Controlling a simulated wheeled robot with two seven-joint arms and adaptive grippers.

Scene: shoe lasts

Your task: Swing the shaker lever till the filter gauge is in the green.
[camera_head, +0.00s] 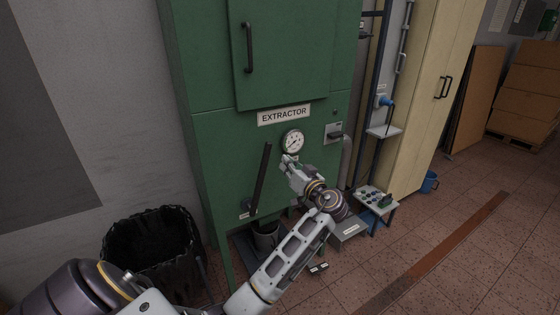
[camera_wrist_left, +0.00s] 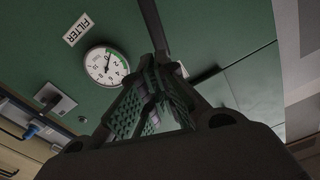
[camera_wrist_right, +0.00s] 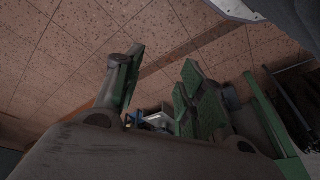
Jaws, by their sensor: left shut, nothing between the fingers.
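The green extractor cabinet (camera_head: 215,140) carries a round white filter gauge (camera_head: 293,141) under the EXTRACTOR label. The gauge (camera_wrist_left: 106,65) shows more closely in the left wrist view, beside a FILTER label; I cannot read its needle surely. The black shaker lever (camera_head: 261,178) rises from low on the cabinet front, leaning slightly right. My left gripper (camera_head: 289,160) is shut and empty, just below the gauge and right of the lever. In the left wrist view a dark bar, seemingly the lever (camera_wrist_left: 152,25), passes beyond the fingertips. My right gripper (camera_wrist_right: 163,88) is open, away from the cabinet, above the floor.
A black-lined bin (camera_head: 150,245) stands left of the cabinet. A small bench with knobs (camera_head: 375,198) and a blue bucket (camera_head: 429,182) stand to the right. A beige cupboard (camera_head: 430,80) is beyond. The tiled floor (camera_head: 460,240) at right is mostly clear.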

